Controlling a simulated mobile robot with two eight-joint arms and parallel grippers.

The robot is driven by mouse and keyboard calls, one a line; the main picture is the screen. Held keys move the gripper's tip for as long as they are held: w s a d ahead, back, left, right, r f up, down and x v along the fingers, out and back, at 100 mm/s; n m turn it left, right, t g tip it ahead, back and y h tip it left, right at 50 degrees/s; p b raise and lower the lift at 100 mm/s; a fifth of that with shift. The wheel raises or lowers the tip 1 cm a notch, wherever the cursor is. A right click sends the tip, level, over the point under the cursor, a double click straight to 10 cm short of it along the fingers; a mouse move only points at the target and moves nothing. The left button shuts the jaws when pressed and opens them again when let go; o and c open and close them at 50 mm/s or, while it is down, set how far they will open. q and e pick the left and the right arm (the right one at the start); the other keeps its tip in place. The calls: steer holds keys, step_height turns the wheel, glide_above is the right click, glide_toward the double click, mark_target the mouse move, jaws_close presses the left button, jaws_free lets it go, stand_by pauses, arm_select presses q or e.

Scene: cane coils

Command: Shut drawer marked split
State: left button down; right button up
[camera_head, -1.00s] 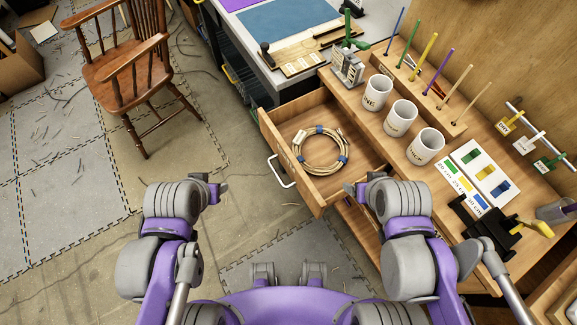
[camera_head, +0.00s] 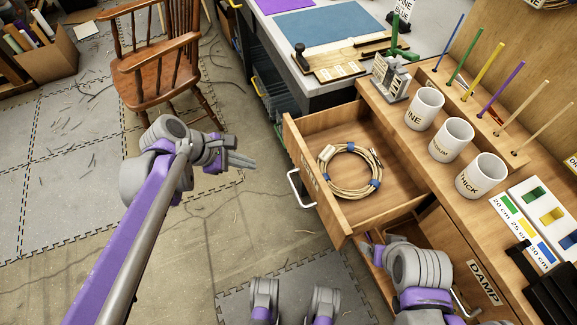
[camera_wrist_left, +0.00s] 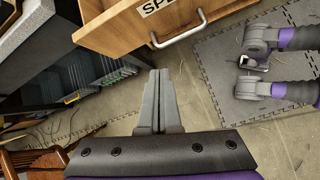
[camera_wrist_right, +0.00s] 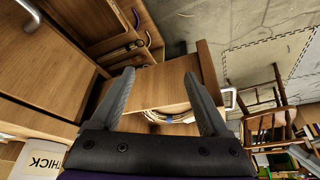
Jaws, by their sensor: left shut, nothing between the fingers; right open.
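The wooden drawer (camera_head: 322,197) stands pulled out from the bench, with a bound cane coil (camera_head: 350,170) inside. Its front carries a label starting "SP" (camera_wrist_left: 155,6) in the left wrist view, the rest cut off. Its metal handle (camera_head: 301,189) also shows there (camera_wrist_left: 180,32). My left gripper (camera_head: 246,162) is shut and empty, out in front of the drawer front and apart from the handle; its closed fingers (camera_wrist_left: 158,85) point toward the drawer. My right gripper (camera_wrist_right: 161,83) is open and empty by the drawer's near side, mostly hidden in the head view.
White mugs (camera_head: 451,139) and a rack of coloured sticks (camera_head: 490,110) stand on the bench top. A wooden chair (camera_head: 160,65) stands at the upper left. The floor (camera_head: 255,225) before the drawer is clear.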

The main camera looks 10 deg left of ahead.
mark_target(297, 156)
arm_select(q)
steer(key=w+d+f+n+b, duration=0.1)
steer(key=w+d+f, duration=0.1)
steer(key=w+f, duration=0.1)
steer(key=w+d+f+n+h+b, duration=0.1)
steer(key=w+d+f+b, duration=0.1)
steer(key=w+d+f, duration=0.1)
steer(key=w+d+f+n+b, duration=0.1)
steer(key=w+d+f+n, duration=0.1)
steer(key=f, duration=0.1)
steer(key=shift+w+d+f+b, duration=0.25)
steer(key=shift+w+d+b, duration=0.1)
steer(key=shift+w, duration=0.05)
steer(key=shift+w+d+r, duration=0.1)
steer(key=shift+w+d, duration=0.2)
steer(key=shift+d, duration=0.2)
arm_select(e)
step_height(297, 156, down, 7)
steer(key=shift+w+f, duration=0.15)
steer(key=shift+w, duration=0.15)
